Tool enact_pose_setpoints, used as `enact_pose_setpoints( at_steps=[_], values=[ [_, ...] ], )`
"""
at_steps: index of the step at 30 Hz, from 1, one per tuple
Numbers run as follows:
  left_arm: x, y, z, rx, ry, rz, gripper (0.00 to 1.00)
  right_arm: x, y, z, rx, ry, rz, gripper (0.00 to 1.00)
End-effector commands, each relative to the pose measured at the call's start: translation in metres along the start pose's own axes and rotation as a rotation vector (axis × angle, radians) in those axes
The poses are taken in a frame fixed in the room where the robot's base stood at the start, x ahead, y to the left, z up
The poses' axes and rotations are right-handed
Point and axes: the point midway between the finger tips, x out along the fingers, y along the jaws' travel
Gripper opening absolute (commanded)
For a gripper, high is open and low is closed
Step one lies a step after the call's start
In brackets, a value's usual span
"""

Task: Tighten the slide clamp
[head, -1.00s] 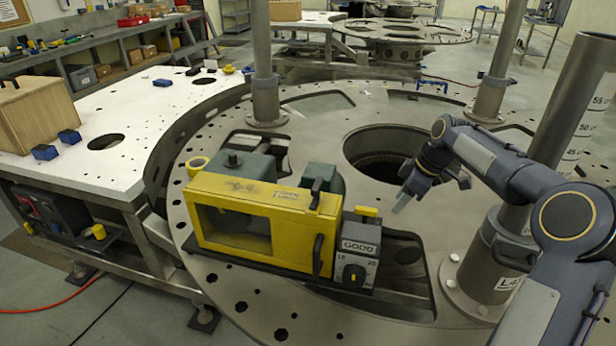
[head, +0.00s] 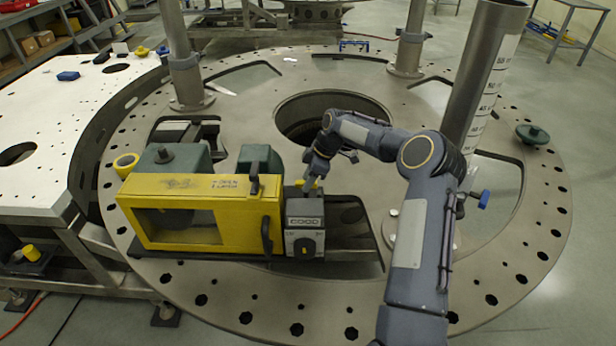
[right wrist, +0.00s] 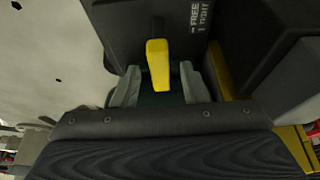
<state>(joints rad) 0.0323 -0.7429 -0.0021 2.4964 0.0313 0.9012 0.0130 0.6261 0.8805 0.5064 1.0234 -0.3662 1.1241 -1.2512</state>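The slide clamp's yellow lever (right wrist: 158,65) stands between the two fingers of my right gripper (right wrist: 160,88) in the right wrist view. Gaps show on both sides of the lever, so the gripper is open around it. Beside the lever, a dark block (right wrist: 150,25) carries the words FREE and TIGHT. In the head view my right gripper (head: 311,184) is at the top of the grey box (head: 304,222) with a dial, and mostly covers the lever there. This box stands at the right end of the yellow housing (head: 200,212). My left gripper is not in view.
The housing sits on a large round steel plate (head: 245,318) with holes and a wide central opening. Upright posts, such as a graduated one (head: 485,75), rise from the plate. A white table (head: 75,115) stands at the left. A green knobbed piece (head: 532,134) lies at the right.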

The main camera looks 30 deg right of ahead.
Motion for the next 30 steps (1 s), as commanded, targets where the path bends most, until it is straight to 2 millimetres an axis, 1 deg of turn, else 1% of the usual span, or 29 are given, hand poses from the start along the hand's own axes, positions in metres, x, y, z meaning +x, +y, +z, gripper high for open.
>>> enact_pose_setpoints(
  at_steps=[5, 8, 12, 14, 15, 23, 30],
  values=[
    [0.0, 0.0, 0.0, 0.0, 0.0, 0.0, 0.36, 0.0, 0.0, 0.0, 0.0, 0.0, 0.0, 0.4],
    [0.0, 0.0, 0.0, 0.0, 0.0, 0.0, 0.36, 0.0, 0.0, 0.0, 0.0, 0.0, 0.0, 0.28],
    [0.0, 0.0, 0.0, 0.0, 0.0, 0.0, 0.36, 0.0, 0.0, 0.0, 0.0, 0.0, 0.0, 0.1],
    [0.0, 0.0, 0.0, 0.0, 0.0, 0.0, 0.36, 0.0, 0.0, 0.0, 0.0, 0.0, 0.0, 0.02],
    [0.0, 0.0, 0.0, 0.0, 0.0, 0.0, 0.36, 0.0, 0.0, 0.0, 0.0, 0.0, 0.0, 0.0],
    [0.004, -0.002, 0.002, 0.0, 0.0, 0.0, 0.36, 0.001, 0.0, 0.0, 0.018, 0.0, 0.009, 0.0],
    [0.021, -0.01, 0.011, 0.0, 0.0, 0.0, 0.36, 0.003, -0.001, 0.001, 0.12, -0.001, 0.054, 0.0]
  ],
)
